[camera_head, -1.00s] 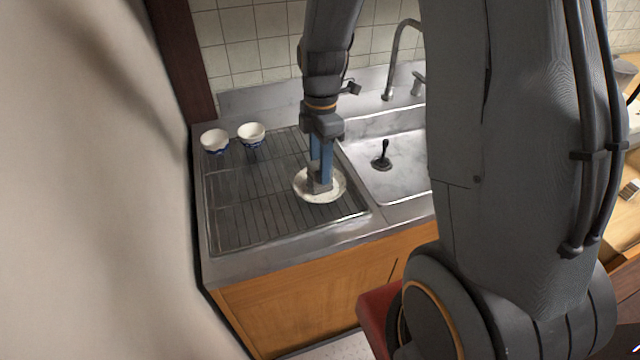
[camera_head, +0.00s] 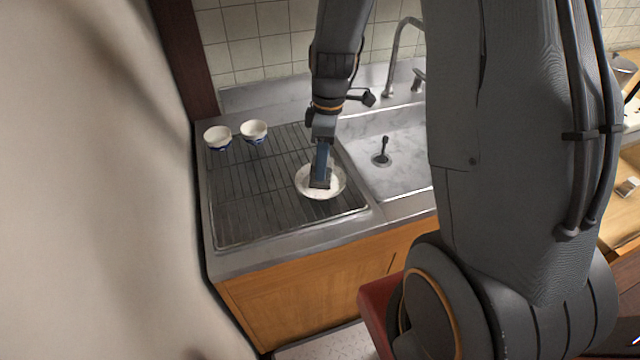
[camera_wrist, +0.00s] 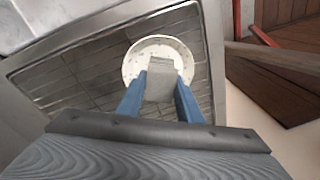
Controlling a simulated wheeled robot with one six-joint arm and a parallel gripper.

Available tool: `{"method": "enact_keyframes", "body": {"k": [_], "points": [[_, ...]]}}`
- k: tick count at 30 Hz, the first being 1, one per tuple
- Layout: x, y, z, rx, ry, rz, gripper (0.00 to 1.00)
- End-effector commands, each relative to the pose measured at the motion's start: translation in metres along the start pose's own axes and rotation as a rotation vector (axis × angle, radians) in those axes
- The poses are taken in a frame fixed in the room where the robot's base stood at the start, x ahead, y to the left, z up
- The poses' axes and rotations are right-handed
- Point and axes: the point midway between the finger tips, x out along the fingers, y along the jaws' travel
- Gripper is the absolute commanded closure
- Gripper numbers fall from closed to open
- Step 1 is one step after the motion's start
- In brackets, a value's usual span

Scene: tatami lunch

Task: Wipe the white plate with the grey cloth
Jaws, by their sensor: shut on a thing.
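The white plate (camera_head: 335,189) lies on the dark ribbed drainboard (camera_head: 240,205), left of the sink. My gripper (camera_head: 319,182) is over it, pointing down with blue fingers. It is shut on the grey cloth (camera_wrist: 159,82), a small block-like piece between the fingertips. In the wrist view the cloth covers the middle and near side of the plate (camera_wrist: 137,63). The cloth looks to be on or very close to the plate; exact contact cannot be told. Small darker specks show on the plate's rim in the wrist view.
Two white and blue bowls (camera_head: 217,138) (camera_head: 254,132) stand at the drainboard's back left. The sink (camera_head: 400,170) with a tap (camera_head: 392,60) and a dark upright plug (camera_head: 383,152) is to the right. The drainboard's left and front are clear.

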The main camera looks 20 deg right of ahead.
Motion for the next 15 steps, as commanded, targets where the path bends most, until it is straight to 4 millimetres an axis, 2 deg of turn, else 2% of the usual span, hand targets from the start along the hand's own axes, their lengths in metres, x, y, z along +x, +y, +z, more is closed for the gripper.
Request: {"method": "enact_keyframes", "body": {"k": [15], "points": [[-0.0005, 0.0024, -0.0041, -0.855, -0.09, -0.052, 0.86]]}}
